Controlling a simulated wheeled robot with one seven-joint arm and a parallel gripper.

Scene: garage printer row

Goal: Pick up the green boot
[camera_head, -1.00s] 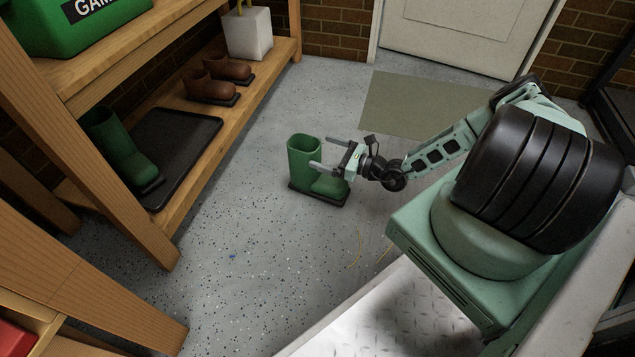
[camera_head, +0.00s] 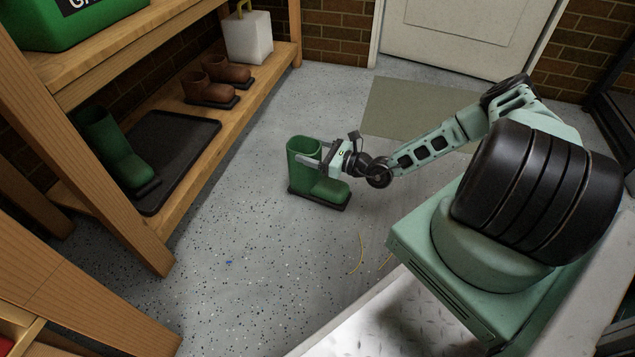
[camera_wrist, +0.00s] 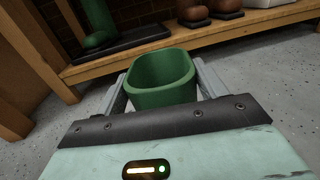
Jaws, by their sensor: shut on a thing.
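A green boot (camera_head: 303,169) with a black sole stands upright on the speckled floor, its toe pointing right, below my wrist. My gripper (camera_head: 312,158) is shut on the boot's shaft near the top, one finger on each side. In the wrist view the boot's open top (camera_wrist: 162,76) sits between the two fingers of my gripper (camera_wrist: 160,88).
A wooden shelf (camera_head: 235,98) runs along the left, with a black tray (camera_head: 178,150), brown shoes (camera_head: 207,90) and a white container (camera_head: 248,38). A green mat (camera_head: 415,105) lies before the door (camera_head: 460,30).

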